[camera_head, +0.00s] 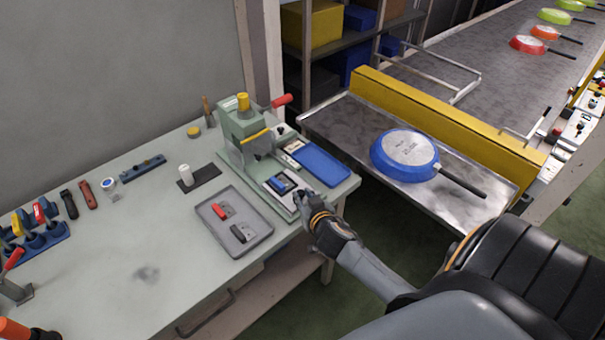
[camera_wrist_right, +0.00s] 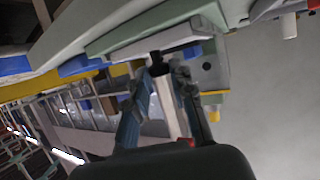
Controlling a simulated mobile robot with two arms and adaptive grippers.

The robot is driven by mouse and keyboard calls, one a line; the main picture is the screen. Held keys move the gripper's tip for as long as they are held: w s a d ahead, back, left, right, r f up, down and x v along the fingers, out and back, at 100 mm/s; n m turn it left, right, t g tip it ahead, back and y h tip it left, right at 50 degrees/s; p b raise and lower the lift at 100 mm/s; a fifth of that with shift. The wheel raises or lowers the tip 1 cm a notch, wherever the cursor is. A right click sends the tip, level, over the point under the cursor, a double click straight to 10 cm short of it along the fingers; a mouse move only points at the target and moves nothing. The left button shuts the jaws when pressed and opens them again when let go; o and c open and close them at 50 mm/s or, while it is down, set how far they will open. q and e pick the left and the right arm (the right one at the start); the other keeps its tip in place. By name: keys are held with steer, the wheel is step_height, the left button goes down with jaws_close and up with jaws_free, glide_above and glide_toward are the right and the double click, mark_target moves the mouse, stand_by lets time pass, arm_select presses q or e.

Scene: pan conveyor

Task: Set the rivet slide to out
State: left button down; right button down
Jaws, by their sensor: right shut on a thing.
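The green riveting press (camera_head: 243,135) with a red-handled lever stands at the back right of the workbench. Its rivet slide (camera_head: 283,198) is a light plate at the press's front, bearing a small blue block (camera_head: 279,184). My right gripper (camera_head: 301,198) is at the slide's near right end. In the wrist view the fingers (camera_wrist_right: 160,70) are closed around a small dark part at the slide's edge, apparently its knob; the fingers partly hide it. My left gripper is not in view.
A grey tray (camera_head: 236,248) with red and black handles lies left of the slide. A blue tray (camera_head: 321,166) is at its right. A blue pan (camera_head: 400,166) lies on the metal table beyond.

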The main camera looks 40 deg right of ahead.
steer(key=shift+s+f, duration=0.15)
steer(key=c, duration=1.3)
jaws_free()
steer(key=shift+o, duration=0.7)
steer(key=shift+s, duration=0.2)
steer(key=v, duration=1.2)
steer(key=shift+r, duration=0.25)
